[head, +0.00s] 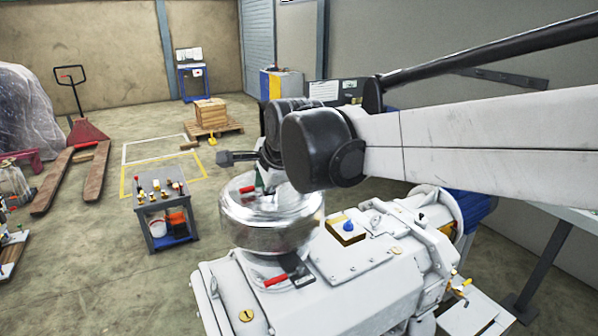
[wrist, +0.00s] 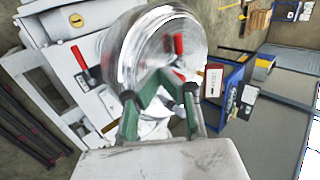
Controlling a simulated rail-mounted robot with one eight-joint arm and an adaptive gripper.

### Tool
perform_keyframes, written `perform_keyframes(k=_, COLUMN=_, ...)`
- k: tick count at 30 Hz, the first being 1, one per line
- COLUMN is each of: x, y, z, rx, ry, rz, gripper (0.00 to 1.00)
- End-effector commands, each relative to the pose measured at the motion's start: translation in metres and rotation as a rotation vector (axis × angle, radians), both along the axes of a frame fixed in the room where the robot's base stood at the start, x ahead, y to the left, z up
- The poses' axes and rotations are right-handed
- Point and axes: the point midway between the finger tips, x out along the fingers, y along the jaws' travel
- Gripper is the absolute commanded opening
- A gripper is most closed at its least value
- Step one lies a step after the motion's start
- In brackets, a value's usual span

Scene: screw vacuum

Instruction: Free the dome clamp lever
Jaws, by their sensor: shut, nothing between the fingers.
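The shiny metal dome (head: 268,228) sits on the white pump housing (head: 350,275); it also shows in the wrist view (wrist: 135,45). One red lever (head: 275,281) with a dark base lies on the housing at the dome's near side; it is at the left of the wrist view (wrist: 80,57). Another red lever (head: 247,189) shows at the dome's upper left edge, and in the wrist view (wrist: 179,45) just beyond the fingertips. My gripper (wrist: 159,78) has green fingers closed together and empty, close to the dome. I cannot tell whether it touches. My arm hides much of it in the head view.
A grey cart (head: 160,210) with small fittings stands left of the dome. A box with a blue knob (head: 347,228) sits on the housing to the right. A pallet with cartons (head: 211,114) and a pallet truck (head: 82,130) stand farther back. Floor between them is open.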

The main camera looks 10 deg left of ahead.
Motion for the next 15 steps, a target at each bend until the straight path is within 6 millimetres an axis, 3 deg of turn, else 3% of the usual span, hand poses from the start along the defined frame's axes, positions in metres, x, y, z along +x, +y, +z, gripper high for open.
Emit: perform_keyframes(k=15, x=0.043, y=0.031, z=-0.051, rx=0.0, ry=0.0, rz=0.0, gripper=0.0)
